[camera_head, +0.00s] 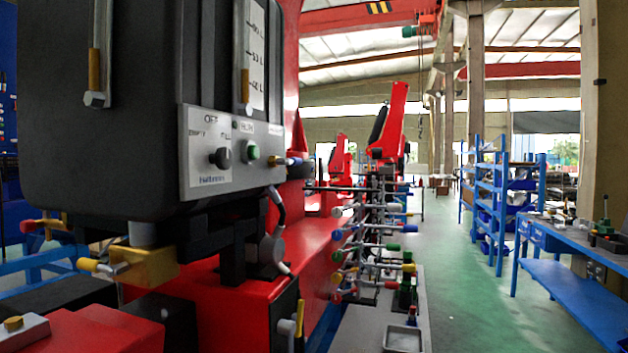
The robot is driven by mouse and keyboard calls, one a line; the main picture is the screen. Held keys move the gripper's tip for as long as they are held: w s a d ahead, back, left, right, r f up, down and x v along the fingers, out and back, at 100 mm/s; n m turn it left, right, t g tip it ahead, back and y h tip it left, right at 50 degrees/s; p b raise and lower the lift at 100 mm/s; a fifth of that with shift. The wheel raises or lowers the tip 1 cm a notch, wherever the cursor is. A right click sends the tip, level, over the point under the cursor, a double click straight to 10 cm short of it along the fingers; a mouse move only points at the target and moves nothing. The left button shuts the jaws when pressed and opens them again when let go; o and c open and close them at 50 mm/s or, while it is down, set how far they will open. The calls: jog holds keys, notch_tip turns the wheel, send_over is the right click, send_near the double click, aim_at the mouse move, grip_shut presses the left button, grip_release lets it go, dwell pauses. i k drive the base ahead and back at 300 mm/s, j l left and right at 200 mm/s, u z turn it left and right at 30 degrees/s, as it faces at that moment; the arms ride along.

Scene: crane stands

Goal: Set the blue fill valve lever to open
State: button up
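No lever in view is clearly marked as the blue fill valve lever, and I cannot tell which it is. A pale grey-blue lever end (287,327) shows low in the middle, beside a yellow handle (300,318). The black tank (100,120) fills the upper left. Its grey control panel (225,165) has a black knob and a green button. A brass valve block (148,266) with a yellow-tipped lever (90,265) is below the tank. My gripper is not in view.
A red-tipped lever (30,226) is at the far left. A red machine frame (240,290) stands under the tank. A blue workbench (590,245) and blue shelves (490,200) stand at the right. The green floor (480,310) between is clear.

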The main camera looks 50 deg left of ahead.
aim_at(294, 161)
jog(key=i+u, duration=0.2)
jog(key=i, duration=1.25)
jog(key=i+u, duration=0.4)
jog(key=i+l+u, duration=0.15)
jog(key=i+u, duration=0.3)
jog(key=i+l+u, duration=0.25)
jog(key=u, duration=2.7)
jog(key=i+l, duration=0.1)
